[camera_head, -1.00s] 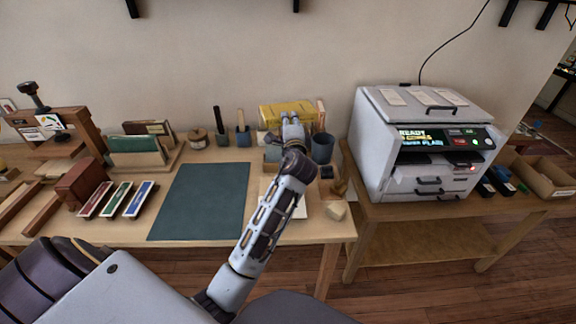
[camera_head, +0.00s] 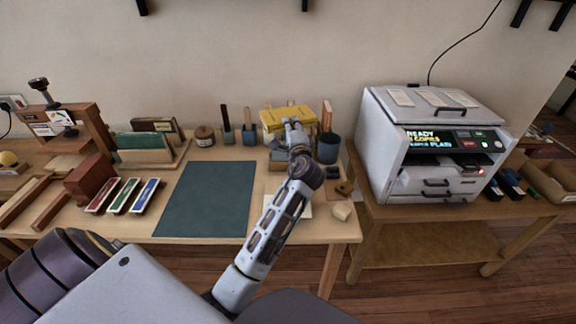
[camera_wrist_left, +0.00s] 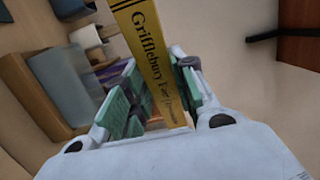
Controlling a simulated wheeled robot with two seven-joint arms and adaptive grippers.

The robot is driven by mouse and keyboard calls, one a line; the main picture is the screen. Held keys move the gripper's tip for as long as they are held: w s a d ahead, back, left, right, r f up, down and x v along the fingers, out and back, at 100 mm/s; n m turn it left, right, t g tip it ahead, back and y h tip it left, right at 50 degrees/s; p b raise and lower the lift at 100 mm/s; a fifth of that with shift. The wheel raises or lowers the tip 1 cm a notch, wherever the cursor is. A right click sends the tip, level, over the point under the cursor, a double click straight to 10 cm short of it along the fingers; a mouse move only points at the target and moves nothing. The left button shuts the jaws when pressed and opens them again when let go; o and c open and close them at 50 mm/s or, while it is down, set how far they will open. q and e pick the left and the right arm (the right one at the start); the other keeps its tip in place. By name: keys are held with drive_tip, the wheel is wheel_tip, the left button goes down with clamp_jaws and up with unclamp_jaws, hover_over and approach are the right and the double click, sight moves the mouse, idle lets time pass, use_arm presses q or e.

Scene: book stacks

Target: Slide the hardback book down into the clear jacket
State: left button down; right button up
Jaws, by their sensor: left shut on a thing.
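The hardback book (camera_head: 287,115) is yellow and stands out above the back of the workbench in the head view. In the left wrist view its yellow spine (camera_wrist_left: 152,58) shows dark lettering. My left gripper (camera_head: 293,130) is shut on the book. In the left wrist view the green-padded fingers (camera_wrist_left: 152,103) sit on both sides of it. I cannot make out the clear jacket; the area below the book is partly hidden by my left gripper and arm. My right gripper is in neither current view.
A dark blue-grey pot (camera_head: 328,148) stands close to the right of my left gripper. A dark green mat (camera_head: 207,200) lies bare on the workbench. A green-filled wooden rack (camera_head: 147,150) stands left of the mat. A white printer (camera_head: 435,150) stands on the right table.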

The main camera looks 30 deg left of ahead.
use_arm(q)
drive_tip(key=shift+f+b, duration=0.7)
drive_tip(key=shift+f, duration=2.15)
use_arm(e)
drive_tip(key=shift+w+a+r, duration=0.25)
drive_tip(key=shift+r, duration=0.3)
drive_tip(key=shift+w+a+r, duration=0.3)
drive_tip(key=shift+r, duration=0.2)
drive_tip(key=shift+w+a+r, duration=0.25)
drive_tip(key=shift+r, duration=0.3)
use_arm(q)
drive_tip(key=shift+f, duration=0.15)
wheel_tip(320, 180, down, 4)
drive_tip(key=shift+r+b, duration=0.1)
drive_tip(key=shift+b, duration=0.4)
use_arm(e)
drive_tip(key=r, duration=0.2)
drive_tip(key=w+a, duration=0.1)
drive_tip(key=shift+r, duration=0.4)
